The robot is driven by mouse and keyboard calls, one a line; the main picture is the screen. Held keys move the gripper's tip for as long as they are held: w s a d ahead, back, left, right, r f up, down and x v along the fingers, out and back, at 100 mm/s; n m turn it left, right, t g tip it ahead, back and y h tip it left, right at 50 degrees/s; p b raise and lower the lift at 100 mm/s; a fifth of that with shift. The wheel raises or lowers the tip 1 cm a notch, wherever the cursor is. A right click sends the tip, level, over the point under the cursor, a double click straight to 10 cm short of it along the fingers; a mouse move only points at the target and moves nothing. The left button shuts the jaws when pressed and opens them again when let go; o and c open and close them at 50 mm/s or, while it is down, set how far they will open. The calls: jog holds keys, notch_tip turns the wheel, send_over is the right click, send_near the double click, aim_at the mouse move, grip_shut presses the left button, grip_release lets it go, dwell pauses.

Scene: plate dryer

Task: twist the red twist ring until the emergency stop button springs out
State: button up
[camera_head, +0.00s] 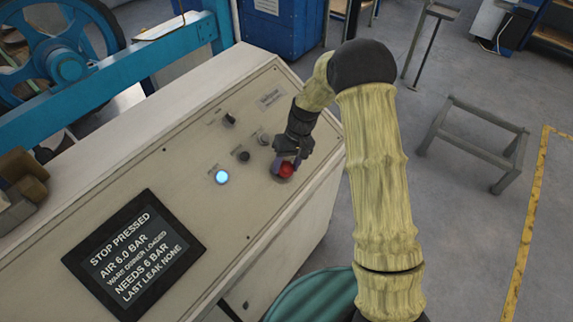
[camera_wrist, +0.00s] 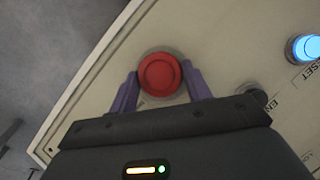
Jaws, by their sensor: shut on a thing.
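The red emergency stop button with its red twist ring (camera_head: 287,170) sits on the sloping beige control panel (camera_head: 190,150), near its right edge. In the wrist view the red ring (camera_wrist: 160,74) shows as a round red cap near the top middle. My gripper (camera_head: 286,166) is at the button, with its purple fingers on either side of the ring. In the wrist view my gripper (camera_wrist: 162,88) is shut on the red ring, one finger at its left and one at its right. The display (camera_head: 135,254) reads "STOP PRESSED" and "AIR 6.0 BAR".
A lit blue reset button (camera_head: 222,177) is left of the red button; it also shows in the wrist view (camera_wrist: 306,47). Black knobs (camera_head: 243,156) stand nearby on the panel. A grey metal stand (camera_head: 475,140) is on the floor at right. A blue machine frame (camera_head: 110,75) is at left.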

jog(key=shift+w+m+y, duration=0.1)
jog(key=shift+m+y, duration=0.3)
jog(key=shift+m, duration=0.5)
jog(key=shift+d, duration=0.1)
jog(key=o, duration=1)
jog(key=shift+f, duration=0.1)
jog(key=b+v, duration=0.3)
jog(key=v, duration=1.4)
jog(key=shift+w+r, duration=0.15)
jog(key=shift+r, duration=0.05)
